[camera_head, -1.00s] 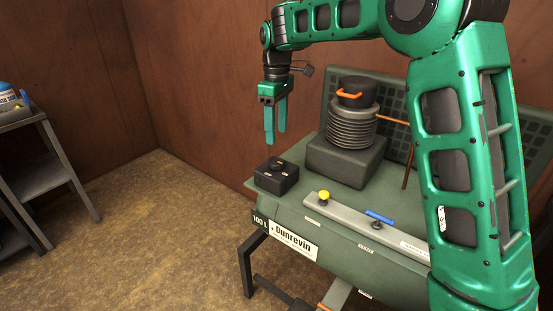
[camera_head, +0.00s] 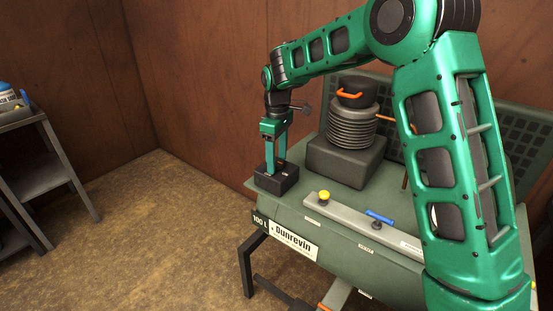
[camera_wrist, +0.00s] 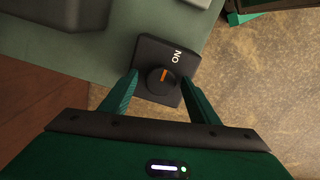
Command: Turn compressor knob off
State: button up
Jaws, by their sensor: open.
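The compressor knob (camera_wrist: 160,80) is a round dark knob with an orange pointer line, on top of a black switch box (camera_wrist: 156,53). In the wrist view the word "ON" is printed on the box, and the orange line points roughly toward it. In the head view the box (camera_head: 276,184) sits on the left end of the green compressor (camera_head: 370,247). My gripper (camera_head: 276,170) points down at the box. In the wrist view its open fingers (camera_wrist: 160,84) lie on either side of the knob; I cannot tell whether they touch it.
A yellow knob (camera_head: 324,196) and a blue lever (camera_head: 379,215) are on the panel to the right of the box. A ribbed motor (camera_head: 352,128) with an orange handle stands behind. A shelf (camera_head: 42,178) is at the far left, with free floor between.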

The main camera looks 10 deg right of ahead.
jog(key=c, duration=1)
jog(key=shift+m, duration=0.3)
jog(key=m, duration=0.3)
jog(key=shift+m, duration=0.3)
jog(key=m, duration=0.4)
jog(key=shift+m, duration=0.3)
jog(key=m, duration=0.4)
jog(key=shift+w+r+m, duration=0.1)
jog(key=shift+m, duration=0.2)
jog(key=shift+a+m, duration=0.1)
jog(key=shift+m, duration=2.1)
